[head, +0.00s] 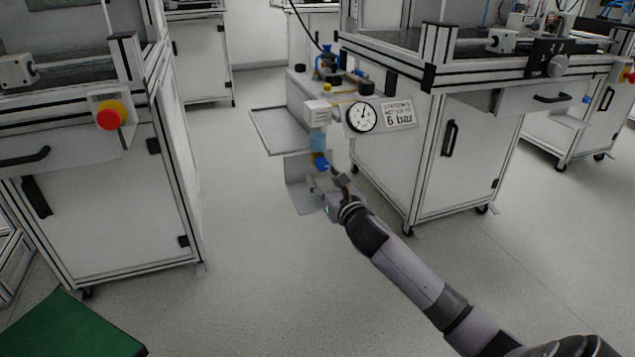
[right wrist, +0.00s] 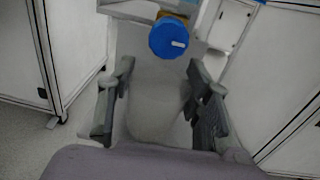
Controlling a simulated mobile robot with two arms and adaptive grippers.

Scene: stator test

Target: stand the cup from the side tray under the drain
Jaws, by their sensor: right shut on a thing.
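The drain is a blue knob (head: 321,163) under a pale blue bowl (head: 318,142) on the air unit; the knob also shows at the top of the right wrist view (right wrist: 168,37). My right gripper (head: 338,181) is just below and right of the knob. In the right wrist view its fingers (right wrist: 157,103) hold a pale grey, translucent shape, the cup (right wrist: 155,105), between them. The cup is just in front of the knob in that view; its exact height relative to it is unclear. In the head view I cannot make out the cup clearly. My left gripper is not in view.
A grey bracket plate (head: 299,190) hangs below the drain, beside my gripper. A flat side tray (head: 278,130) sticks out left of the unit. A pressure gauge (head: 361,117) and a "6 bar" sign (head: 398,113) are right of the bowl. Open floor lies to the left.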

